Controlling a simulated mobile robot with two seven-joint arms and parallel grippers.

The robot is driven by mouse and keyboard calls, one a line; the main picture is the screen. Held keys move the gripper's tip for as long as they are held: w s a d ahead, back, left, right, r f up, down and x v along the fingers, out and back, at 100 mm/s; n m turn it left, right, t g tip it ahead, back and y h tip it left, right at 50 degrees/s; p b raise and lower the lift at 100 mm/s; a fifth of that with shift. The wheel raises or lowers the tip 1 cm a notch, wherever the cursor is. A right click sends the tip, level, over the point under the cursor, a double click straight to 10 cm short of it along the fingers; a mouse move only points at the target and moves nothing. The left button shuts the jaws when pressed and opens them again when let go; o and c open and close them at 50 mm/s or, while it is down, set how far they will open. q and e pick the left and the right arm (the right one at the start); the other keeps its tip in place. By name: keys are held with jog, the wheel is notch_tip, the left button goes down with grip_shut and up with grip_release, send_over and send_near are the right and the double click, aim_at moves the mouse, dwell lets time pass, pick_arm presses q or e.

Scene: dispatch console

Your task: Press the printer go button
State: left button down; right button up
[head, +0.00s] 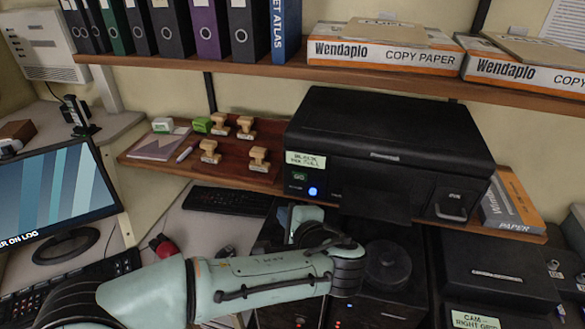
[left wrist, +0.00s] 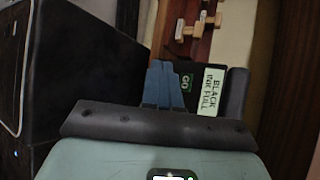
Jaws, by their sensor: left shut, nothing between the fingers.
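The black printer (head: 390,140) stands on the shelf at centre right in the head view. Its front left carries a pale "BLACK INK FULL" label (head: 306,160), a small green GO marking (head: 299,177) and a lit blue round button (head: 313,191). My left gripper (head: 303,214) is just below this panel; its fingertips are hard to make out there. In the left wrist view the shut, empty fingers (left wrist: 163,84) appear beside the GO marking (left wrist: 186,83) and the label (left wrist: 212,92). The blue button is not visible there, and contact cannot be told. My right gripper is not in view.
Several wooden stamps (head: 246,127) stand on the shelf left of the printer. A dark keyboard (head: 228,201) lies below. A monitor (head: 65,195) is at left. Black equipment (head: 495,268) sits at lower right, and an upper shelf (head: 220,65) holds binders and paper boxes.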

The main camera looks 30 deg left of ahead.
aim_at(300, 176)
pick_arm(q)
jog(key=shift+w+a, duration=0.1)
jog(key=shift+a, duration=0.05)
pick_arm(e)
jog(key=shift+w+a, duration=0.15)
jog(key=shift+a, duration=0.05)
